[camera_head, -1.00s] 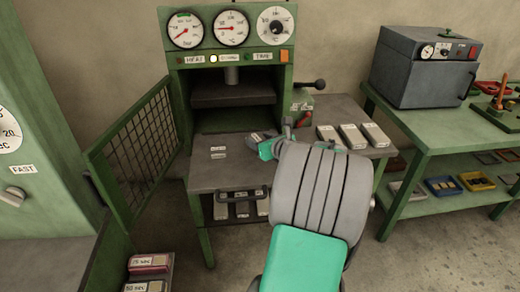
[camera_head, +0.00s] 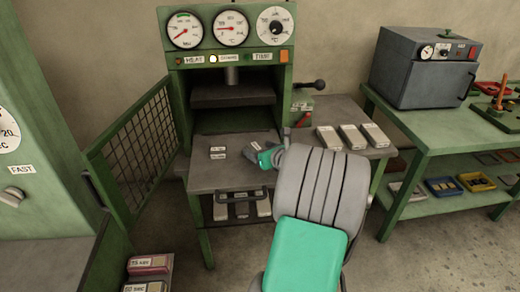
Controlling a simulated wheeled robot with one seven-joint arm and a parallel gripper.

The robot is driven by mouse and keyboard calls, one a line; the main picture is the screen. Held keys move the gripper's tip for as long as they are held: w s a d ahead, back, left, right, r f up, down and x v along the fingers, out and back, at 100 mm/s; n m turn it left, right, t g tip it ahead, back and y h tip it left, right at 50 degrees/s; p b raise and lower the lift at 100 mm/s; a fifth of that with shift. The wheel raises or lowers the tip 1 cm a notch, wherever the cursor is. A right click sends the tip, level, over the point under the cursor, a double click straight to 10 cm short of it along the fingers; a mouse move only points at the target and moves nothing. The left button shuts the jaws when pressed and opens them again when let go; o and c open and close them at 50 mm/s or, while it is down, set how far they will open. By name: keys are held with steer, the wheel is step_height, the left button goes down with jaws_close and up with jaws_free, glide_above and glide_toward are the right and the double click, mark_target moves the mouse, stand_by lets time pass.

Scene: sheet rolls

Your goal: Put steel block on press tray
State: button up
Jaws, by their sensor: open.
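The press tray (camera_head: 212,180) is a flat grey plate with a dark handle, at the front of the green press. A small dark piece with white labels (camera_head: 218,153) lies on its left part. A grey piece with a white label (camera_head: 255,146) shows right at my gripper (camera_head: 262,156), over the tray's right part; I cannot tell whether it rests on the tray. My gripper is open, with its teal fingertips low near the tray. My wrist hides part of the tray's right side. Three steel blocks (camera_head: 352,137) with pale labelled tops lie on the side table.
The press opening (camera_head: 235,118) is behind the tray, under an upper plate. A mesh guard (camera_head: 142,140) stands open at left. More blocks (camera_head: 242,209) sit on a shelf below the tray. A lever (camera_head: 308,85) sticks out right. A grey oven (camera_head: 425,70) stands on the right bench.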

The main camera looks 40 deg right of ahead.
steer(key=shift+r, duration=0.15)
steer(key=shift+s+r, duration=0.15)
steer(key=shift+s, duration=0.15)
steer(key=v, duration=1.1)
steer(key=shift+s+a+r+p, duration=0.1)
steer(key=shift+s+a+p, duration=0.05)
steer(key=shift+p, duration=0.25)
